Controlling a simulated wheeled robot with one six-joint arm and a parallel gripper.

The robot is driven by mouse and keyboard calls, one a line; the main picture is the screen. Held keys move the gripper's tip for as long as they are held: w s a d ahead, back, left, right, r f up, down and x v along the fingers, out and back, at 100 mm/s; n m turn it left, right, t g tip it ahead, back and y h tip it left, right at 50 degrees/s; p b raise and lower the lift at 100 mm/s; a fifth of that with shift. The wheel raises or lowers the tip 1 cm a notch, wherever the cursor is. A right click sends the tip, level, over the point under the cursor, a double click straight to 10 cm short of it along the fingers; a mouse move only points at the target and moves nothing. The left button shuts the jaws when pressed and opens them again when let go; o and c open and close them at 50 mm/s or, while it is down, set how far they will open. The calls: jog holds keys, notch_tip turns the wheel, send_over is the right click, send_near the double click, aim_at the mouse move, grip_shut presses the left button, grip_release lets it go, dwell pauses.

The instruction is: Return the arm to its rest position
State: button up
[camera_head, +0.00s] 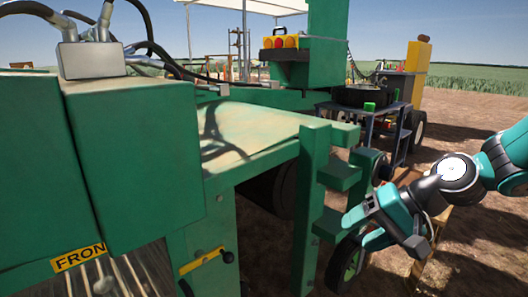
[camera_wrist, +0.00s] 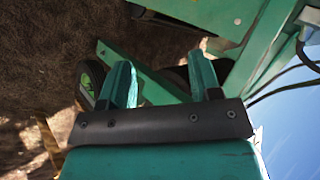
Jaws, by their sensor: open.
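My gripper (camera_head: 352,229) is at the right in the head view, at the end of my teal and dark grey arm. It is close to the green steps and post of the machine. In the wrist view, the two teal fingers of my gripper (camera_wrist: 163,84) stand apart with nothing between them. Whether the fingers touch the machine cannot be told.
The large green machine (camera_head: 120,150) fills the left and middle, with green steps (camera_head: 338,175) on its right side. A dark wheel (camera_head: 345,262) is behind my gripper. A cart (camera_head: 390,130) stands further back. Bare brown soil (camera_head: 465,235) lies to the right.

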jog(key=s+a+r+n+g+h+p, duration=0.15)
jog(key=s+r+n, duration=0.3)
jog(key=s, duration=0.55)
jog(key=s+a+r+n+g+h, duration=0.25)
jog(key=s+n, duration=0.25)
jog(key=s, duration=0.5)
notch_tip(320, 180, up, 38)
jog(key=t+p, duration=0.1)
jog(key=p, duration=3.7)
jog(key=shift+w+d, duration=0.15)
jog(key=shift+f+m, duration=0.1)
jog(key=shift+m, duration=0.15)
